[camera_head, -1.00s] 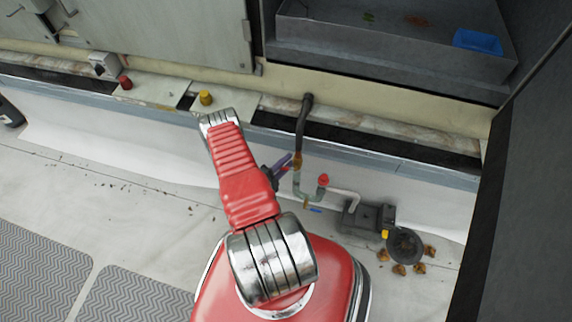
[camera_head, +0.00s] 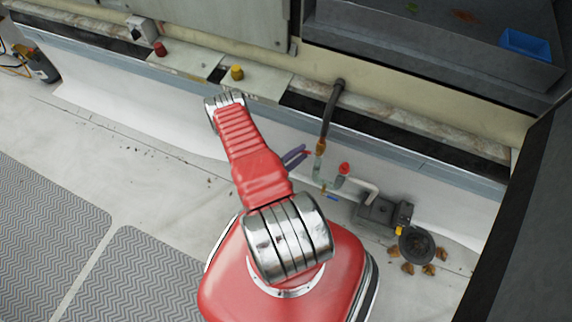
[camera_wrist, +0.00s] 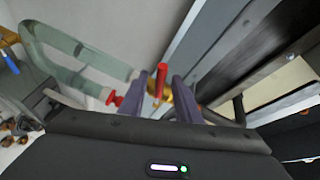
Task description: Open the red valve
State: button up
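The red valve's upright handle (camera_wrist: 162,77) shows in the wrist view between the two purple-grey fingers of my gripper (camera_wrist: 160,83). A gap shows on each side of it, so my gripper is open around it; whether a finger touches it I cannot tell. Behind it is brass-coloured pipework (camera_wrist: 184,98). In the head view, my gripper (camera_head: 295,155) is just left of the upright pipe (camera_head: 326,120), and only a small red bit of the handle (camera_head: 308,153) shows.
A separate red knob (camera_head: 344,168) sits right of the pipe, above a blue lever (camera_head: 331,198). A grey pump-like unit (camera_head: 380,212) stands on the floor with brown leaves beside it. A red button (camera_head: 160,49) and yellow button (camera_head: 237,73) are on the ledge. A dark panel bounds the right.

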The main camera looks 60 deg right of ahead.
jog(key=v, duration=0.8)
jog(key=shift+f, duration=0.1)
jog(key=shift+c, duration=0.2)
